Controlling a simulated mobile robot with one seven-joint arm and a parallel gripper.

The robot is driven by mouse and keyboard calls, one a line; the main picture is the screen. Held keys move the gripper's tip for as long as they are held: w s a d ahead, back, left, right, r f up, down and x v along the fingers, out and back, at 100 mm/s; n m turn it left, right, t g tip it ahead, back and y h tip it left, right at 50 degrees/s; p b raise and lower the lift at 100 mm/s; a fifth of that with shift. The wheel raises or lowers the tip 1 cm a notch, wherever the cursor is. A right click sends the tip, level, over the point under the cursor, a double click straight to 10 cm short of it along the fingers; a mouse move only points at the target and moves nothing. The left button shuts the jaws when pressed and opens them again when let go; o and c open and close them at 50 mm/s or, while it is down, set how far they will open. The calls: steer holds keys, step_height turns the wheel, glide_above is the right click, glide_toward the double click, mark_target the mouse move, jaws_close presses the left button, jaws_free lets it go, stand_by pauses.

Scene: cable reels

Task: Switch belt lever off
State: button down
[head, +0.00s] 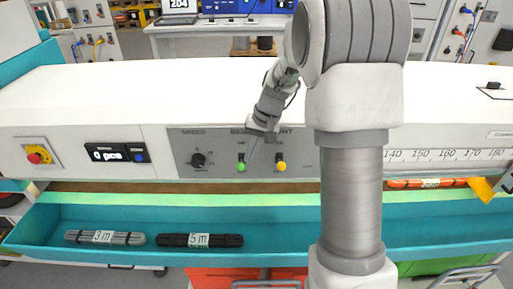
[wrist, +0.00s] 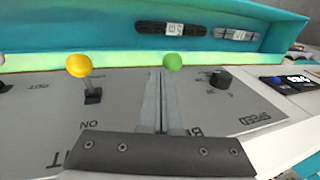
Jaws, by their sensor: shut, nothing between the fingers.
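The belt lever, with a green ball knob (head: 241,167), is on the grey control panel (head: 220,151), under lettering that my gripper partly covers. Its knob hangs low on the panel. In the wrist view the green knob (wrist: 173,61) shows just past and right of my fingertips; the lever's stem is hidden behind the fingers. My gripper (head: 251,158) is shut and empty, close beside the lever on its right in the head view. Its fingers (wrist: 160,73) are together in the wrist view. I cannot tell whether they touch the lever.
A yellow-knobbed lever (head: 281,166) is close by on the right. A black speed knob (head: 198,160) is on the left, then a counter display (head: 107,154) and a red emergency button (head: 36,157). A teal trough (head: 140,217) with cable bundles runs below the panel.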

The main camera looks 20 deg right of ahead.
steer(key=shift+s+a+f+t+b, duration=0.1)
steer(key=shift+s+f+t+b, duration=0.35)
steer(key=shift+b, duration=1.05)
steer(key=f+t+b, duration=0.1)
steer(key=t+b, duration=0.1)
steer(key=b, duration=0.4)
steer(key=s+f+t+h+b, duration=0.1)
steer(key=t+b, duration=0.1)
steer(key=b, duration=0.5)
steer(key=s+f+n+t+h+b, duration=0.1)
steer(key=t+b, duration=0.1)
steer(key=b, duration=0.5)
steer(key=shift+a+f, duration=0.4)
steer(key=shift+r+p, duration=0.4)
steer(key=shift+r, duration=0.35)
steer(key=shift+d+r, duration=0.1)
